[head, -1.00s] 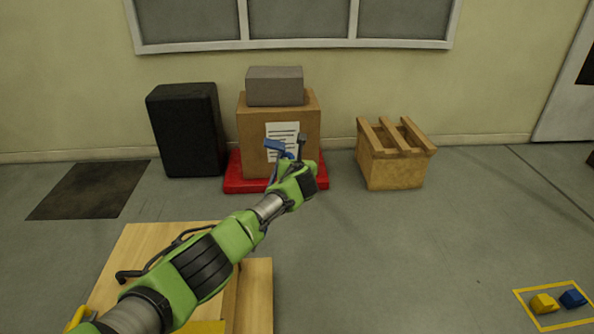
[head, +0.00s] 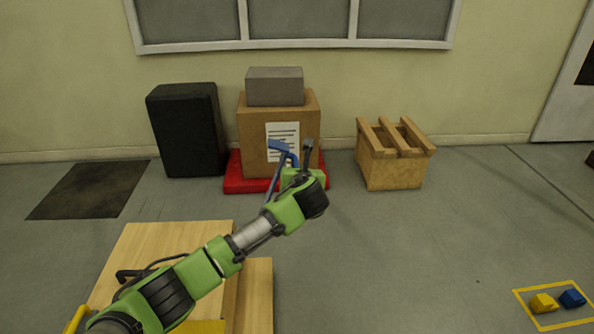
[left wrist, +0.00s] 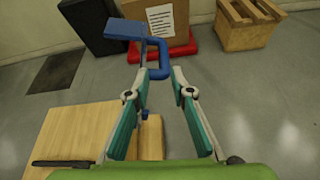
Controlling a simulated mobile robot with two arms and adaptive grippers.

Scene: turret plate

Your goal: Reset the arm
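My left arm comes in from the lower left in the head view. My left gripper (head: 294,162) is in mid-air in front of the cardboard box. Its two teal-sided fingers (left wrist: 163,76) stand apart, and a bent blue piece (left wrist: 122,28) with a U-shaped bend lies between and beyond their tips. The blue piece also shows in the head view (head: 281,147) and moves along with the gripper. The contact of the fingers with it is partly hidden. My right arm and gripper are in neither view.
A wooden table (head: 255,292) is below my left arm. A cardboard box (head: 255,125) with a grey block (head: 274,86) on top stands on a red base (head: 235,182). A black cabinet (head: 187,130) and a wooden crate (head: 393,168) flank it. Yellow (head: 543,303) and blue (head: 573,298) blocks lie at lower right.

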